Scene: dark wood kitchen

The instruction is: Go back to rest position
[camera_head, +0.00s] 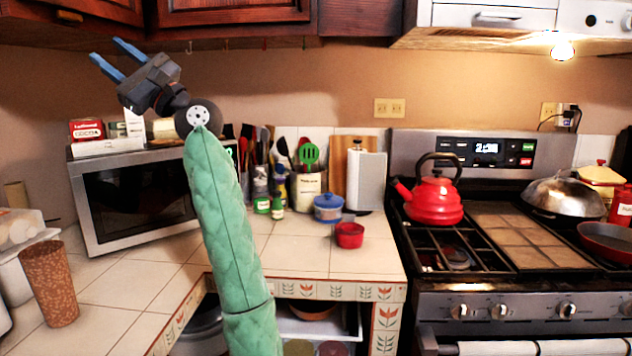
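My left gripper (104,49) is raised high at the upper left, with its two blue fingers apart and nothing between them. It points up and to the left, in front of the upper cabinets and above the microwave (130,200). My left arm, in a green padded sleeve, rises from the bottom of the view and partly hides the counter and the right side of the microwave. My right gripper is not in view.
A tiled counter (290,255) holds a brown cup (50,284), a blue pot (328,207) and a small red bowl (349,236). A red kettle (436,203) stands on the stove at right. Dark wood cabinets (235,12) hang above.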

